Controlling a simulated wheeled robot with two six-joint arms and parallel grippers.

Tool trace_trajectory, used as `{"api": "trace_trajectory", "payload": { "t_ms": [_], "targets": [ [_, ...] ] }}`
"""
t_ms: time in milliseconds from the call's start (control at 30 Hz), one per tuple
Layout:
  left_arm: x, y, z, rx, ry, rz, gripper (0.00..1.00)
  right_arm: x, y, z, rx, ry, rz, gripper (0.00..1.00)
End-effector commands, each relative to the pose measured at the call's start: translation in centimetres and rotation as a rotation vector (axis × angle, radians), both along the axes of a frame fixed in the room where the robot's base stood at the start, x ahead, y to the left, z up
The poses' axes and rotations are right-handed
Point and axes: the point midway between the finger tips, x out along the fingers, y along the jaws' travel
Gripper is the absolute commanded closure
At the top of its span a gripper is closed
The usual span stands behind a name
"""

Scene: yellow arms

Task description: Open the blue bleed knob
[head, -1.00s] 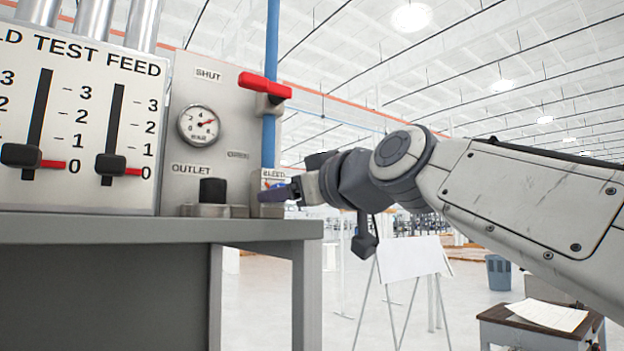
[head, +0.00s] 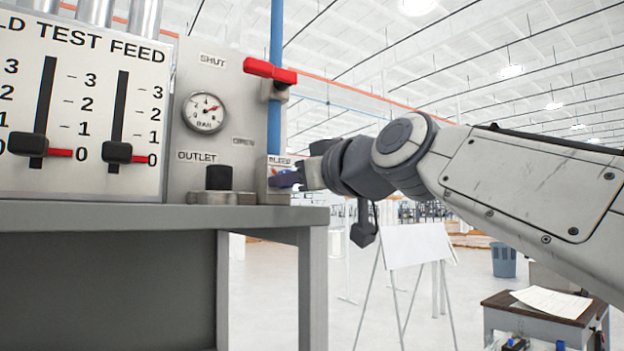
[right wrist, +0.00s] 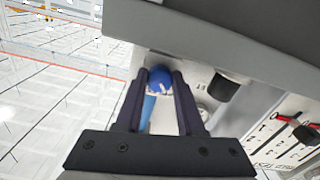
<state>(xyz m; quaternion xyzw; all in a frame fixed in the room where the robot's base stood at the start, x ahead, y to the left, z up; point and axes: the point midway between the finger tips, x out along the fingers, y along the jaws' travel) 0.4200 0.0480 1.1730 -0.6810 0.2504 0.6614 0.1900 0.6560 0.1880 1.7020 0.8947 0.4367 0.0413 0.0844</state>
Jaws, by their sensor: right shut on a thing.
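The blue bleed knob (right wrist: 160,77) shows between the fingertips of my right gripper (right wrist: 161,80) in the right wrist view. The two dark fingers are shut on it from both sides. In the head view my right gripper (head: 290,178) reaches in from the right to the block under the BLEED label (head: 279,161), at the right end of the panel. There the fingers hide most of the knob. My left gripper is not in view.
A red-handled valve (head: 270,72) sits on the blue pipe (head: 275,125) above the knob. A round gauge (head: 204,112) and a black outlet knob (head: 218,178) are to the left. The grey bench (head: 150,215) lies below. A white board on legs (head: 415,246) stands behind.

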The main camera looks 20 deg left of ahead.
Motion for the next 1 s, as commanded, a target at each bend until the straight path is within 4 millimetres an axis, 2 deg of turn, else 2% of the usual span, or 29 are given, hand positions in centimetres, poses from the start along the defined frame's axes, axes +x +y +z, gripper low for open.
{"api": "trace_trajectory", "payload": {
  "t_ms": [1000],
  "targets": [
    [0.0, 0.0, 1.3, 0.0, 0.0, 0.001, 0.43, 0.0, 0.0, 0.1, 0.558, 0.718, -0.001, 1.0]
  ]
}}
